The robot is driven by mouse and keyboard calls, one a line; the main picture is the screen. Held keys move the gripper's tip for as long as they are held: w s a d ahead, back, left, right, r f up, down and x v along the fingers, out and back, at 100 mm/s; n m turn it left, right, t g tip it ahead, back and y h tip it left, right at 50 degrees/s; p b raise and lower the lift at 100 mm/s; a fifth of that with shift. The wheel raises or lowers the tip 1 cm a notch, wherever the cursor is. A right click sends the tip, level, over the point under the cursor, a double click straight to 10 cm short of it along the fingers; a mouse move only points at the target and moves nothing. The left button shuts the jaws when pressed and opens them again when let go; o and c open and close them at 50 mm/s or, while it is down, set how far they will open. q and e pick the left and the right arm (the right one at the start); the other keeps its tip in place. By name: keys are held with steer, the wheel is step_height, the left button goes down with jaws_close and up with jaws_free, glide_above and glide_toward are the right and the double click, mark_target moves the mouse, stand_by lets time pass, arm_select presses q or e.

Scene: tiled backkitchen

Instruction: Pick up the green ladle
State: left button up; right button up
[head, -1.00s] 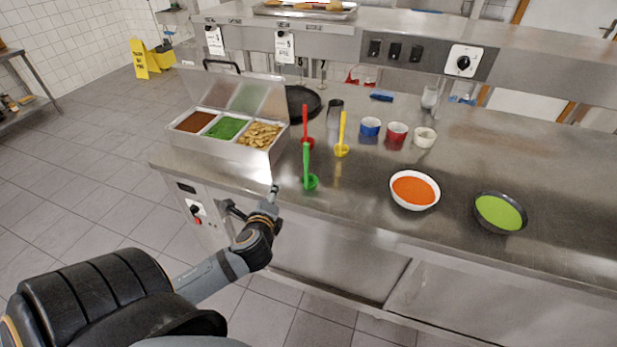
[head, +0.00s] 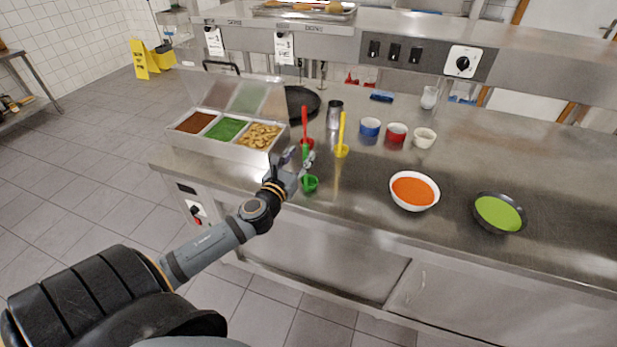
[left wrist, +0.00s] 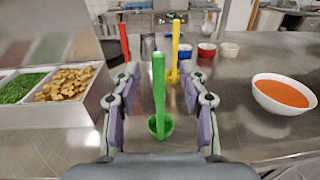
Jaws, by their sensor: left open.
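The green ladle (head: 310,184) stands upright on the steel counter, its bowl at the bottom near the front edge. Its handle is partly hidden by my gripper in the head view. In the left wrist view the green ladle (left wrist: 159,92) shows whole, between the two fingers. My left gripper (head: 298,158) is open, with one finger on each side of the handle and a gap to it on both sides in the left wrist view. My right gripper is not in view.
A red ladle (head: 305,124) and a yellow ladle (head: 342,133) stand just behind. A steel container with food compartments (head: 235,150) is to the left. A bowl of orange soup (head: 414,190) and a bowl of green soup (head: 499,212) stand to the right.

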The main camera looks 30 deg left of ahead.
mark_target(305, 148)
arm_select(q)
steer(key=w, duration=0.1)
steer(key=w+p, duration=0.1)
steer(key=w, duration=0.1)
steer(key=w+a+p, duration=0.1)
steer(key=shift+w+r, duration=0.3)
steer(key=shift+w+f, duration=0.15)
steer(key=shift+w, duration=0.1)
steer(key=shift+s, duration=0.15)
steer(key=shift+c, duration=1)
jaws_close()
